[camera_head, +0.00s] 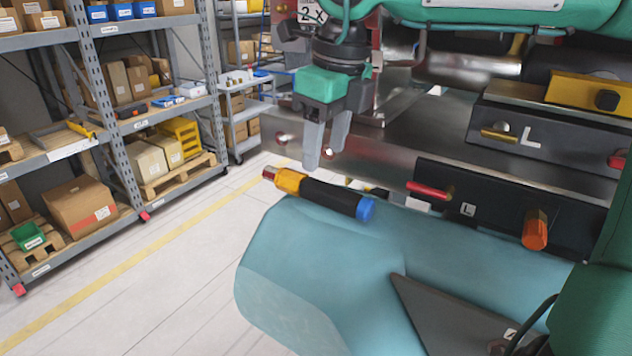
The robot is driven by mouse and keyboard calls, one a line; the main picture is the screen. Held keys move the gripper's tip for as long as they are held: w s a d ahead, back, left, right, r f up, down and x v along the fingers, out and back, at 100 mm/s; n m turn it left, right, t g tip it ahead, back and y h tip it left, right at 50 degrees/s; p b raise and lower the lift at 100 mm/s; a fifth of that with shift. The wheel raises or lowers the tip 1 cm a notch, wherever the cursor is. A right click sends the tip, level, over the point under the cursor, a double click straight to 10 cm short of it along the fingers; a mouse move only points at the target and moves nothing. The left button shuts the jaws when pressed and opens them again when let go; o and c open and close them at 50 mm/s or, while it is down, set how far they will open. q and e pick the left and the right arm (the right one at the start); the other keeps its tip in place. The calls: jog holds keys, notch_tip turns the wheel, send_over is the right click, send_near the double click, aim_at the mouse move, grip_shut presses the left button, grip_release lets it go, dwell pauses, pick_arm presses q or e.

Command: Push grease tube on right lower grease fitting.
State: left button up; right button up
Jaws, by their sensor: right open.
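My right gripper (320,160) hangs with its fingers pointing down, in the upper middle of the head view. Its two grey fingers are a little apart, with nothing visible between them. I cannot tell which is the right lower one. My left gripper is not visible.
An upper dark block marked L (540,140) carries a brass fitting (498,133). The teal surface (320,265) fills the lower middle. Shelves with boxes (95,130) stand at the left, beyond clear floor (150,270).

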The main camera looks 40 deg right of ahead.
aim_at(315, 183)
jog(key=shift+a+f+p, duration=0.3)
jog(key=shift+f+p, duration=0.25)
jog(key=shift+f, duration=0.05)
jog(key=f+p, duration=0.1)
jog(key=f, duration=0.1)
jog(key=w+f+p, duration=0.1)
jog(key=shift+a+f, duration=0.15)
jog(key=shift+f, duration=0.55)
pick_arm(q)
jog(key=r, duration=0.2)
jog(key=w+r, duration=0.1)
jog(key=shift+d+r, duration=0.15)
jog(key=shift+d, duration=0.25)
pick_arm(e)
jog(key=shift+c, duration=0.2)
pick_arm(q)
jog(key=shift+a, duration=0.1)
pick_arm(e)
grip_shut()
